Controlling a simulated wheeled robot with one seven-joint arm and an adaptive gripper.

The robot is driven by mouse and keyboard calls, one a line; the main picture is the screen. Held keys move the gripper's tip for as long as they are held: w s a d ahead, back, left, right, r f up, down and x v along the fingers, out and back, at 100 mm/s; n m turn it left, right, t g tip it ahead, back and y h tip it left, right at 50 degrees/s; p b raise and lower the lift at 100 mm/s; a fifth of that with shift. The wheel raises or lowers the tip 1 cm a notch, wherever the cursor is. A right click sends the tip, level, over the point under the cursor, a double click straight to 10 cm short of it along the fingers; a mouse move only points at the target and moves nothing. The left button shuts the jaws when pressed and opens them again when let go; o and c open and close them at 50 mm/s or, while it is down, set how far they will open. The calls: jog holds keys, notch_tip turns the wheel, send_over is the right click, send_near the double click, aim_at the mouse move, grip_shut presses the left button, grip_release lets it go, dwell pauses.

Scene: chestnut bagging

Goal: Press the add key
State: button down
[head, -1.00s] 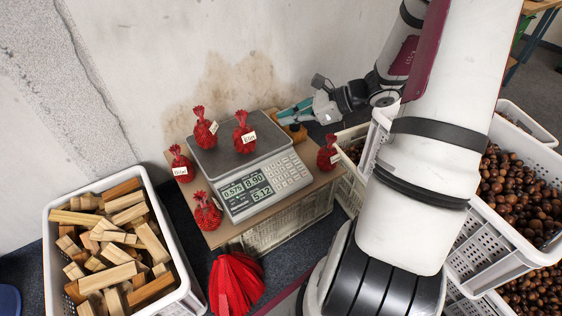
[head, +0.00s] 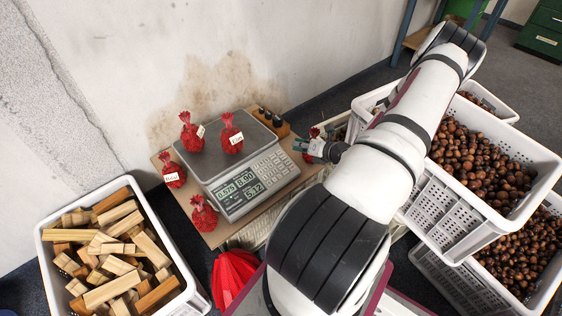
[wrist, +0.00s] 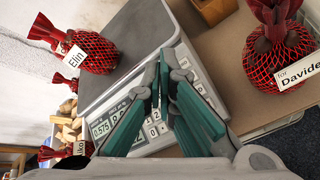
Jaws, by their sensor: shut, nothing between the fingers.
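The price scale (head: 238,158) stands on a board, its lit display (head: 236,187) reading 0.575, 8.90 and 5.12. Its light keypad (head: 275,167) is right of the display; the key labels are too small to tell the add key. My gripper (head: 303,146) is just right of the keypad, apparently above the board. In the wrist view my gripper (wrist: 164,84) is shut and empty, its teal-padded fingers crossing in front of the keypad (wrist: 198,88) and hiding many keys. Contact with a key cannot be told.
Red net bags stand on the scale (head: 231,135) and the board (head: 173,171). A bag labelled Davide (wrist: 272,62) is close right of my fingers. A stamp block (head: 272,121) is behind the scale. Crates of wood (head: 196,290) and chestnuts (head: 424,208) flank the board.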

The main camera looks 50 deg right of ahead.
jog(key=shift+f, duration=0.1)
dwell(0.3)
jog(key=w+f+b, duration=0.1)
jog(key=f+b, duration=0.3)
jog(key=f, duration=0.1)
jog(key=w+f+b, duration=0.1)
jog(key=f+b, duration=0.1)
jog(key=f, duration=0.1)
jog(key=shift+w+d+f+b, duration=0.1)
jog(key=shift+w+d+b, duration=0.25)
jog(key=shift+b, duration=0.05)
jog(key=shift+f, duration=0.15)
dwell(1.1)
jog(key=shift+w+f, duration=0.1)
jog(key=shift+f, duration=0.15)
jog(key=shift+w+f+b, duration=0.15)
jog(key=shift+f+b, duration=0.15)
dwell(0.7)
jog(key=shift+r, duration=0.1)
jog(key=shift+s+r+p, duration=0.25)
jog(key=shift+r+p, duration=0.4)
jog(key=shift+p, duration=0.05)
